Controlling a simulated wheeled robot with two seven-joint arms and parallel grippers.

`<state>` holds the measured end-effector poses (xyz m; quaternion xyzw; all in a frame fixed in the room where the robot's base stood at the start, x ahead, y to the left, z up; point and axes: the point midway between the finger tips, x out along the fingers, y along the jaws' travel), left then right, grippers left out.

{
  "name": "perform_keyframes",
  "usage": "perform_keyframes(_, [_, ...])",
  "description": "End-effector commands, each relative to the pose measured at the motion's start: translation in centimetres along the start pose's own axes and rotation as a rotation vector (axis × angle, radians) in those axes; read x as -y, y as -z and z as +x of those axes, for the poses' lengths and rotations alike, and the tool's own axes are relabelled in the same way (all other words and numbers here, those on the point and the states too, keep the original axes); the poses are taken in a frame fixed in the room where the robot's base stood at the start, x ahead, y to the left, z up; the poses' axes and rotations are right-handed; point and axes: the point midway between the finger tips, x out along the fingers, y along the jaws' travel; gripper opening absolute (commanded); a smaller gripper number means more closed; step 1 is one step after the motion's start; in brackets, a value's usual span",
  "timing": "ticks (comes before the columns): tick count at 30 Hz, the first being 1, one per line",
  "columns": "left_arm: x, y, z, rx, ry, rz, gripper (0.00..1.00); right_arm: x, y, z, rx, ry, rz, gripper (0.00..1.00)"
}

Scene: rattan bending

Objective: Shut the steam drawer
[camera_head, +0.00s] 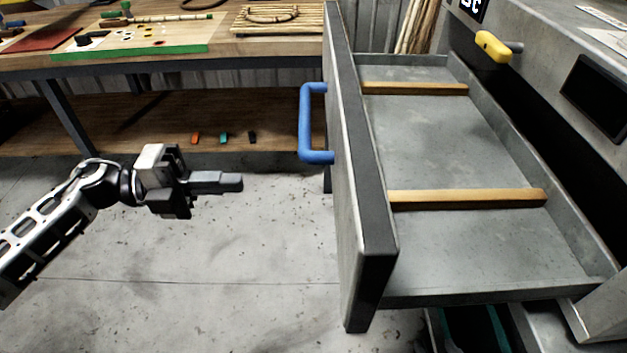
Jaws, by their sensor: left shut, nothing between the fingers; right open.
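The grey steam drawer (450,150) stands pulled out on the right, its front panel (362,215) facing left. A blue handle (305,122) sits on the outer face of the panel. Two wooden slats (468,197) lie across the drawer; I see nothing else in it. My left gripper (240,182) is shut and empty, pointing right. It is left of the drawer front and lower in the picture than the handle, with a clear gap to both. My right gripper is not in view.
The steam cabinet (535,75) with a yellow handle (492,46) is at the right. A wooden workbench (230,45) with a lower shelf (170,125) stands behind. Rattan poles (418,25) lean at the back. The concrete floor (200,290) left of the drawer is clear.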

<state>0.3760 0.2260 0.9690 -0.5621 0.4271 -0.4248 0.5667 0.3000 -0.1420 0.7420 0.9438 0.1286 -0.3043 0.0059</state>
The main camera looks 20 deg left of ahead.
Motion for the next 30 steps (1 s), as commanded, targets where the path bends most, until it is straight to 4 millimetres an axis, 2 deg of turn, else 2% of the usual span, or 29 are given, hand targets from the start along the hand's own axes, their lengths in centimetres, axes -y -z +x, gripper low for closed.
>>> perform_keyframes(4, [0.5,0.0,2.8,-0.002,0.009,0.001,0.00,0.0,0.6,-0.4,0.003,-0.004,-0.009,0.41])
perform_keyframes(12, [0.6,0.0,8.7,0.000,0.011,-0.001,0.00,-0.3,0.6,-0.7,0.025,-0.011,-0.028,0.41])
perform_keyframes(16, [0.5,0.0,10.8,0.001,0.011,-0.003,0.00,-0.4,0.9,-0.9,0.023,-0.013,-0.033,0.41])
perform_keyframes(22, [0.3,0.0,12.7,0.002,0.008,-0.003,0.00,-0.6,1.1,-0.9,0.020,-0.018,-0.035,0.41])
perform_keyframes(30, [0.1,0.0,13.0,0.003,0.006,-0.003,0.00,-0.6,0.7,-0.8,0.028,-0.021,-0.025,0.41])
